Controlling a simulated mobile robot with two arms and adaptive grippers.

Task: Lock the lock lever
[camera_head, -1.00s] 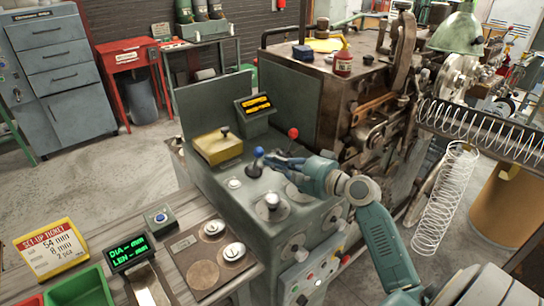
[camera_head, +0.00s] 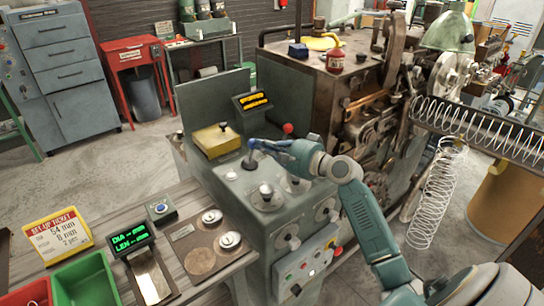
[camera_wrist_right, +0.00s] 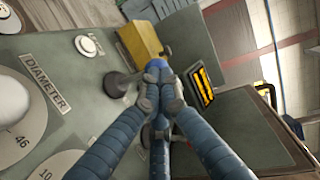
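A lever with a blue ball knob (camera_head: 252,144) stands on the grey control console (camera_head: 235,188), behind the dials. No label on it can be read. In the right wrist view the blue knob (camera_wrist_right: 157,68) shows at the fingertips, with fingers on both sides. My right gripper (camera_head: 262,147) reaches in from the right and appears shut on this knob; the fingers hide part of it and its shaft. A second lever with a red knob (camera_head: 288,129) stands behind my right gripper, apart from it. My left gripper is not in view.
A yellow block (camera_head: 216,140) sits left of the blue knob, and a small display (camera_head: 252,101) stands behind it. The coiler machine (camera_head: 330,100) rises at the right. A long spring (camera_head: 432,200) hangs farther right.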

